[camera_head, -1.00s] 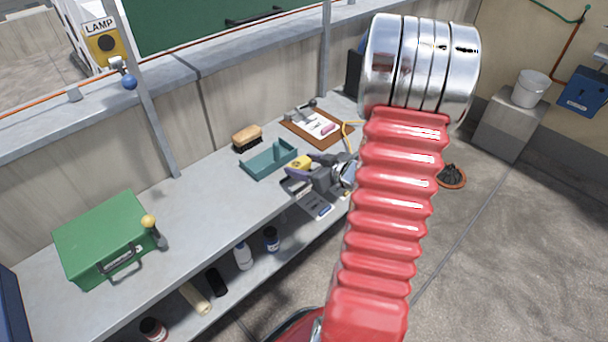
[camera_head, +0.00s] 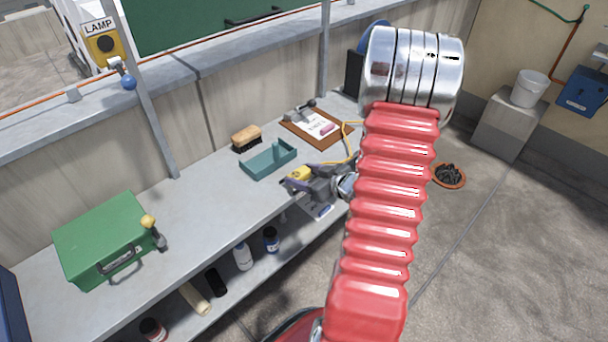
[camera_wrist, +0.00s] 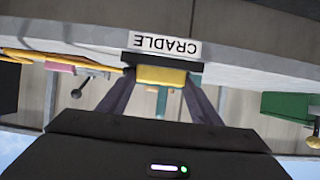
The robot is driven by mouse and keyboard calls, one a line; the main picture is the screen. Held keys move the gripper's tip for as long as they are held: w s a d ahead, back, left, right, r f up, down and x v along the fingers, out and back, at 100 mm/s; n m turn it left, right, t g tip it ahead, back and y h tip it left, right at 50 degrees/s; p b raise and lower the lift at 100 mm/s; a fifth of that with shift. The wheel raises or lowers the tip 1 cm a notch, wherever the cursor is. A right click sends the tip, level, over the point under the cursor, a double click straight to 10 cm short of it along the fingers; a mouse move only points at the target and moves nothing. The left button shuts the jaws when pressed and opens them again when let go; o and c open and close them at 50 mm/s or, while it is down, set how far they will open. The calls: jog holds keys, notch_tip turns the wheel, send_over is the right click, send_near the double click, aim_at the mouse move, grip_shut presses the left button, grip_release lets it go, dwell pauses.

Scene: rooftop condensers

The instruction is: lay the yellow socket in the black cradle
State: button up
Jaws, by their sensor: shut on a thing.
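My gripper (camera_head: 296,180) is over the front part of the bench, shut on the yellow socket (camera_head: 299,174). In the wrist view, which is upside down, the socket (camera_wrist: 161,77) sits between the two dark fingers (camera_wrist: 160,95). A white CRADLE label (camera_wrist: 164,45) shows just beyond it, turned upside down. A dark band (camera_wrist: 128,68) shows between label and socket; it may be the black cradle, but I cannot tell whether the socket touches it. In the head view my gripper and wrist hide that spot.
A teal tray (camera_head: 262,168) lies behind my gripper, with a brush (camera_head: 246,138) and a clipboard (camera_head: 300,128) farther back. A yellow cord (camera_head: 350,150) runs beside my arm. A green box (camera_head: 105,235) stands at the left; bench between is clear.

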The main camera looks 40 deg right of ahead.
jog(key=shift+f, duration=0.1)
jog(key=o, duration=1.1)
jog(key=shift+s+r, duration=0.1)
jog(key=shift+r, duration=0.1)
jog(key=v, duration=1.2)
jog(key=shift+f, duration=0.1)
